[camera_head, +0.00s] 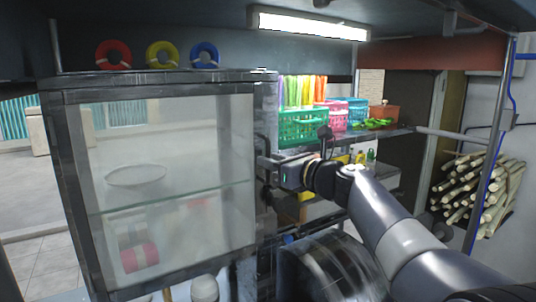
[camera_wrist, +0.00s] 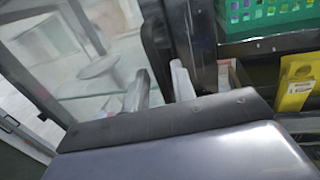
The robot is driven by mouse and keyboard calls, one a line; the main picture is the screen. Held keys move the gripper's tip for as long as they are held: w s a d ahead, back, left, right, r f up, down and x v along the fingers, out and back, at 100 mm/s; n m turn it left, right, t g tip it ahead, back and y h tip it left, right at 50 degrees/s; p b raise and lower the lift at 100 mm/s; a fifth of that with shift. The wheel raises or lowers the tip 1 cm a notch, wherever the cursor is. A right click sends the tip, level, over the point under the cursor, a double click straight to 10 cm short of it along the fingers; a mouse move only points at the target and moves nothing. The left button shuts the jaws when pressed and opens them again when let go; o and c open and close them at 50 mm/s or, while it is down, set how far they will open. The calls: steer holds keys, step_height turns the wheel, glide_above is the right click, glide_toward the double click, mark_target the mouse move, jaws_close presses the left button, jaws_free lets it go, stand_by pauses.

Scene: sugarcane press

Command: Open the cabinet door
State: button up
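The cabinet (camera_head: 165,78) is a dark-framed glass case at the left in the head view. Its glass door (camera_head: 165,190) looks shut, with the door's right frame edge beside my gripper. My gripper (camera_head: 268,163) is at that right edge, reached from the right. In the wrist view my gripper (camera_wrist: 158,88) has its two pale fingers apart. A dark upright handle bar (camera_wrist: 153,40) runs down between them. Whether the fingers touch the bar cannot be told. The lower end of the bar is hidden by the gripper body.
A dish (camera_head: 137,175) and a red-and-white roll (camera_head: 140,257) show behind the glass. Red, yellow and blue rings (camera_head: 162,54) stand on top of the cabinet. A shelf with a green basket (camera_head: 303,128) is right of it. Sugarcane stalks (camera_head: 480,190) are stacked far right.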

steer(key=shift+x, duration=0.9)
steer(key=shift+c, duration=0.3)
jaws_close()
